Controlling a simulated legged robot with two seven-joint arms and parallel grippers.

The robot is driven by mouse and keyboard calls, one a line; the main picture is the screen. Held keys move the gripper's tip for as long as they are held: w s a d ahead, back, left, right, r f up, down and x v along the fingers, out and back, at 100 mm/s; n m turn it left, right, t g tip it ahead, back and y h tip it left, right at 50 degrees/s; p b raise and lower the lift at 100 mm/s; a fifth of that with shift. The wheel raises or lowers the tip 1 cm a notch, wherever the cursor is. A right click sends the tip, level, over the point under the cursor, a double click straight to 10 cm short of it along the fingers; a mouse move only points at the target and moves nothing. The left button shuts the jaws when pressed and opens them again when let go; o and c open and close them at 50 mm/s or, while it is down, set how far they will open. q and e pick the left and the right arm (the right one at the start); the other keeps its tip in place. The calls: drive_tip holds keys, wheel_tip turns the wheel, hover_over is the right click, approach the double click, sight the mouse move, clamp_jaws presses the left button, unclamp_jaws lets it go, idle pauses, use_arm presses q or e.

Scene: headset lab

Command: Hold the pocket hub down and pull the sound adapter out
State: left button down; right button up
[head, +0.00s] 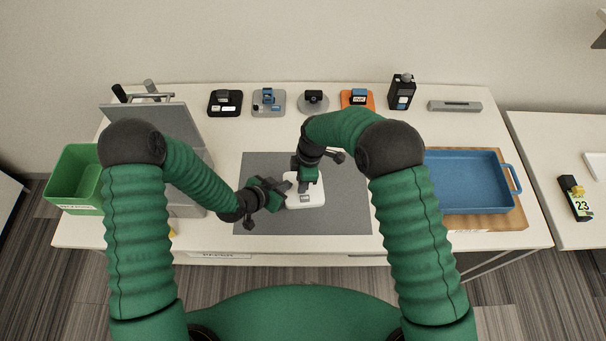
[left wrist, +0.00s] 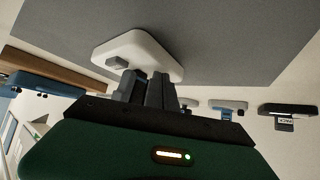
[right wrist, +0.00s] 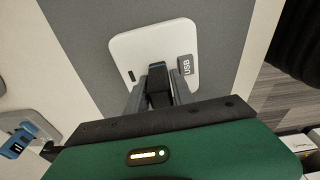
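The white pocket hub (head: 312,196) lies on the grey mat in the head view, and shows in the left wrist view (left wrist: 150,50). A grey plug marked USB (right wrist: 185,65) stands in it. A dark piece with a blue edge, seemingly the sound adapter (right wrist: 158,80), stands in the hub beside that plug. My right gripper (right wrist: 158,92) comes from above with its fingers against both sides of this piece. The adapter's lower part is hidden.
The grey mat (head: 345,215) is otherwise clear. Several small devices on stands line the back, including one on an orange base (head: 371,98). A green bin (head: 75,180) and a grey stand are at left. A blue tray (head: 465,182) is at right.

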clamp_jaws()
idle(0.5)
